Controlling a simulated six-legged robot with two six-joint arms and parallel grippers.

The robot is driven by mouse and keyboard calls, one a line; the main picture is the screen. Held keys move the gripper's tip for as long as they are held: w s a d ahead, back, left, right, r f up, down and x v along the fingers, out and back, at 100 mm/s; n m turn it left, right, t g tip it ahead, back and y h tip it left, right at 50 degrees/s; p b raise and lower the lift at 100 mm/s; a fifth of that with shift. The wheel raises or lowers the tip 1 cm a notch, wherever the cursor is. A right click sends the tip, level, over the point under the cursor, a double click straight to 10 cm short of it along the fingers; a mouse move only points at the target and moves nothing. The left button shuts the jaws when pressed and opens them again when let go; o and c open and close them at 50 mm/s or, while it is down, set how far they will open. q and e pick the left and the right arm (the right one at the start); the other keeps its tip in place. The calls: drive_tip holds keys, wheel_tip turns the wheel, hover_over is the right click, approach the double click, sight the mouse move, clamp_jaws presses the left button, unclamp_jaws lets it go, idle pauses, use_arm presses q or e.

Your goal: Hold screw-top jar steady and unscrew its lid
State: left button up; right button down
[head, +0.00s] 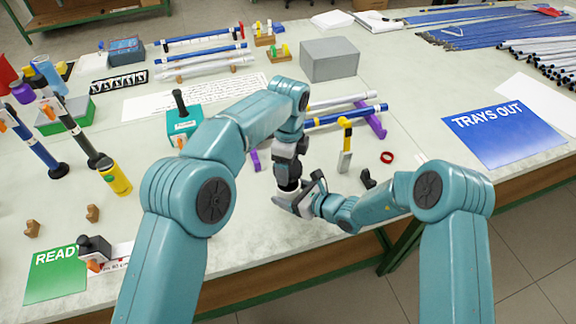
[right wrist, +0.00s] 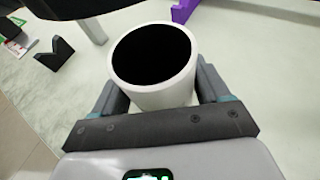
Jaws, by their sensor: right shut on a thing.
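The screw-top jar is a white cylinder (right wrist: 160,85) in the right wrist view, upright between the fingers of my right gripper (right wrist: 165,100). Its top shows a dark round area inside a white rim; I cannot tell whether this is an open mouth or a dark surface. In the head view the jar (head: 288,188) is mostly hidden by both grippers. My right gripper (head: 304,199) is shut on it from the right. My left gripper (head: 288,172) points down just above the jar. Its fingertips are unclear, and I cannot make out a separate lid.
A yellow-handled tool (head: 346,145), a red ring (head: 387,157) and a small black piece (head: 368,179) lie right of the grippers. Purple supports (head: 372,122) with rods stand behind. A grey box (head: 330,60) is farther back. The table's front edge is close.

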unclamp_jaws()
use_arm(q)
wheel_tip(320, 180, down, 2)
drive_tip(key=shift+f+b, duration=0.15)
drive_tip(key=shift+b, duration=1.05)
use_arm(e)
drive_tip(key=v, duration=1.2)
